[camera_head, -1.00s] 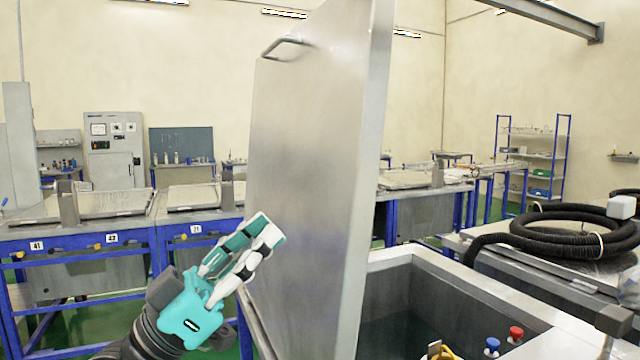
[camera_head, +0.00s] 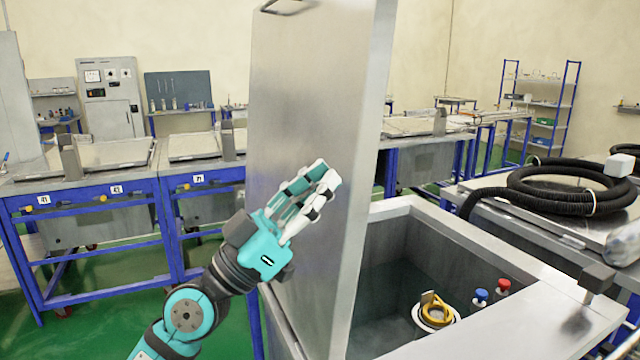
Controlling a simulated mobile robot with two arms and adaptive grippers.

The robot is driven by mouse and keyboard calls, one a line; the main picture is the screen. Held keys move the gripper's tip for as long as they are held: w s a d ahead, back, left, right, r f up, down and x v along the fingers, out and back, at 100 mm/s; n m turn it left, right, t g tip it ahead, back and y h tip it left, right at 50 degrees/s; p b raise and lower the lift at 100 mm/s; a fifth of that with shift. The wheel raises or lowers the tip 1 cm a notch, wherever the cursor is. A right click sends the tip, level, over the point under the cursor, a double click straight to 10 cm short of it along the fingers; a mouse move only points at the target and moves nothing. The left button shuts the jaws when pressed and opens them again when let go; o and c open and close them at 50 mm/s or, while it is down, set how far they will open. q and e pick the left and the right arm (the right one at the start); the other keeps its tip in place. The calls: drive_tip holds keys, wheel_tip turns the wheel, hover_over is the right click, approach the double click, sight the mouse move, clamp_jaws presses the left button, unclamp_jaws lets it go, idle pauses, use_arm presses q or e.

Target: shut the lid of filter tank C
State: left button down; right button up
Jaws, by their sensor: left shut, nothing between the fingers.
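A large grey metal lid (camera_head: 300,120) stands upright, open, at the left edge of a tank (camera_head: 470,245) with a pale rim. A bent handle (camera_head: 285,6) shows at the lid's top, partly cut off by the frame. My left gripper (camera_head: 328,178) is shut and empty, in front of the lid's outer left face; I cannot tell whether it touches. No letter on the tank is visible, so I cannot tell if it is C.
Inside the tank are a yellow ring fitting (camera_head: 434,309), a blue knob (camera_head: 480,297) and a red knob (camera_head: 503,286). A black hose (camera_head: 560,195) lies coiled on the neighbouring top. Blue-framed benches (camera_head: 85,195) stand behind left. Green floor is free at lower left.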

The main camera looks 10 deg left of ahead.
use_arm(q)
drive_tip(key=shift+w+d+r+p, duration=0.3)
drive_tip(key=shift+w+d+p, duration=0.15)
drive_tip(key=shift+p, duration=0.35)
drive_tip(key=shift+w+d+y+p, duration=0.15)
drive_tip(key=shift+d+y+p, duration=0.1)
drive_tip(key=shift+y+p, duration=0.1)
drive_tip(key=w+d+f+g+y+p, duration=0.2)
drive_tip(key=w+d+f+y+p, duration=0.15)
drive_tip(key=w+d, duration=0.45)
drive_tip(key=w+d+f+g+y+p, duration=0.25)
drive_tip(key=w+d+f, duration=0.25)
drive_tip(key=d, duration=0.7)
drive_tip(key=w+d+f+g+y+b, duration=0.1)
drive_tip(key=w+d+f+b, duration=0.1)
drive_tip(key=f, duration=0.5)
drive_tip(key=w+d+f+g+y+b, duration=0.1)
drive_tip(key=w+d+f+y+b, duration=0.1)
drive_tip(key=d+f+b, duration=0.3)
drive_tip(key=w+d+f+g+y+b, duration=0.1)
drive_tip(key=w+d+f+b, duration=0.2)
drive_tip(key=f, duration=0.6)
drive_tip(key=shift+w+d+f+y+b, duration=0.25)
drive_tip(key=shift+d+f+b, duration=0.15)
drive_tip(key=shift+b, duration=0.85)
drive_tip(key=shift+f+b, duration=0.4)
drive_tip(key=shift+f, duration=0.45)
